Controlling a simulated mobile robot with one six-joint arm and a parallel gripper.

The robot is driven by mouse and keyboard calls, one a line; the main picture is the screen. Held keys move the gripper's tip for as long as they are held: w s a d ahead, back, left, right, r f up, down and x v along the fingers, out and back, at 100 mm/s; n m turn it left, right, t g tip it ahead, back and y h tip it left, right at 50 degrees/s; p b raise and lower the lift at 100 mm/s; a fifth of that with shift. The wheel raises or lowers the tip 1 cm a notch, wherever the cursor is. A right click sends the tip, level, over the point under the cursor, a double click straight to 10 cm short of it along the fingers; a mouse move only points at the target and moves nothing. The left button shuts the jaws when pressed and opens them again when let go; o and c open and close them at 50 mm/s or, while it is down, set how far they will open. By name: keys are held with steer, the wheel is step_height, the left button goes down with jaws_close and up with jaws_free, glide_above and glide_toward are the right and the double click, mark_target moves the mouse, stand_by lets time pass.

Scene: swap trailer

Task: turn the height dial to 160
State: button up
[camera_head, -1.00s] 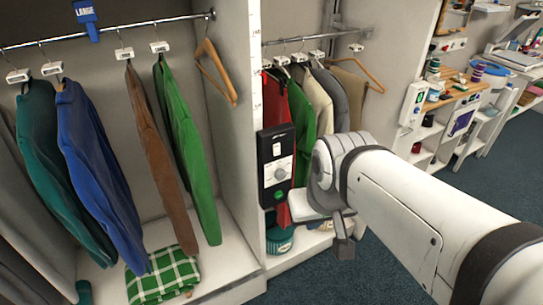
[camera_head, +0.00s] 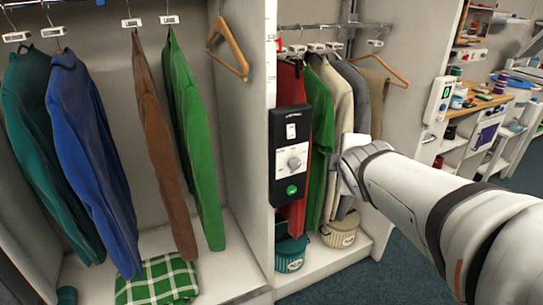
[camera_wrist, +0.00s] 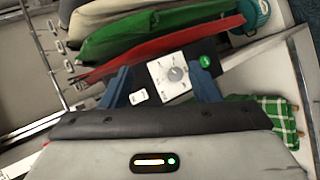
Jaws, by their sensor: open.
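The height dial (camera_head: 294,163) is a round grey knob on a white plate, set in a tall black panel (camera_head: 290,112) on the front edge of the closet's partition. A white switch (camera_head: 291,131) is above it and a green button (camera_head: 291,189) below. The scale marks are too small to read. In the wrist view the dial (camera_wrist: 178,74) shows between the fingers of my gripper (camera_wrist: 158,69), which is open and empty. The fingers' distance from the dial is unclear. In the head view my arm's end is right of the panel and the fingers cannot be made out.
Hanging clothes fill both closet bays; a red garment (camera_head: 291,90) hangs just beside the panel. A green basket (camera_head: 290,249) and a beige basket (camera_head: 341,231) stand on the closet floor. A checked green cloth (camera_head: 160,281) lies at the left. Blue carpet is clear at the right.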

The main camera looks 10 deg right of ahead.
steer(key=w+f+n+t+y+b, duration=0.2)
steer(key=w+f+n+t+b, duration=0.3)
steer(key=n+b, duration=0.55)
steer(key=n+y+b, duration=0.6)
steer(key=n+b, duration=0.3)
steer(key=n, duration=0.6)
glide_toward(296, 166)
steer(key=shift+m+t, duration=0.25)
steer(key=shift+t, duration=0.15)
steer(key=x, duration=0.5)
steer(key=b+x, duration=0.1)
steer(key=x, duration=0.2)
steer(key=shift+w+f, duration=0.15)
steer(key=shift+f, duration=0.2)
steer(key=shift+c, duration=0.5)
steer(key=c, duration=0.9)
